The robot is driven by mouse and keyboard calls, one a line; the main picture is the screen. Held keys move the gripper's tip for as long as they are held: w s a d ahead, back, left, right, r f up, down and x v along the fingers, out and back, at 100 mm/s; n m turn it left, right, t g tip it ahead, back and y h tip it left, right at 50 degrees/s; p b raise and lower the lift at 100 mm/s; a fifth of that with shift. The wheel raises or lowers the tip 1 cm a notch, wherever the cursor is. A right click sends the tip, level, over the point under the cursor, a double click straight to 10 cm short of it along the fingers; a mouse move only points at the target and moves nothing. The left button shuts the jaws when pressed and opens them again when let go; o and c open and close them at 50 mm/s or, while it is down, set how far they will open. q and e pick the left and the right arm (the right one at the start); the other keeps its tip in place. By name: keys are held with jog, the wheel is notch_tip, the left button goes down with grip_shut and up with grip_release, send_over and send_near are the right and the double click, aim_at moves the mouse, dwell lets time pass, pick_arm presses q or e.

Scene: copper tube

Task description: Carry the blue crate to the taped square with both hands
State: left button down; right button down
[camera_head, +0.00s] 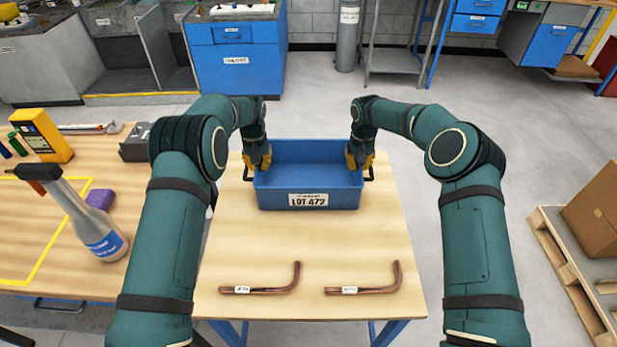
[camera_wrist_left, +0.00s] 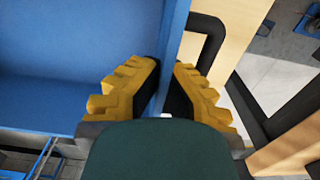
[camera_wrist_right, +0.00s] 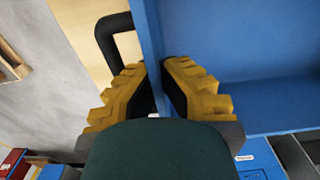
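The blue crate (camera_head: 270,198), labelled "LOT 472", is at the back of the middle table, upright and seemingly empty. It has a black handle on each side. My left gripper (camera_head: 262,160) is at its left wall; in the left wrist view its yellow fingers (camera_wrist_left: 166,90) clasp the wall beside the handle (camera_wrist_left: 215,35). My right gripper (camera_head: 355,160) is at the right wall; in the right wrist view its fingers (camera_wrist_right: 159,88) clasp that wall beside the handle (camera_wrist_right: 108,35). The yellow taped square (camera_head: 50,245) is on the left table, partly out of view.
Two bent copper tubes (camera_head: 270,290) (camera_head: 370,290) lie at the front of the middle table (camera_head: 310,240). A pallet with a carton (camera_head: 597,210) is at right.

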pick_arm(q)
jog(key=shift+r, duration=0.1)
pick_arm(e)
jog(key=shift+r, duration=0.1)
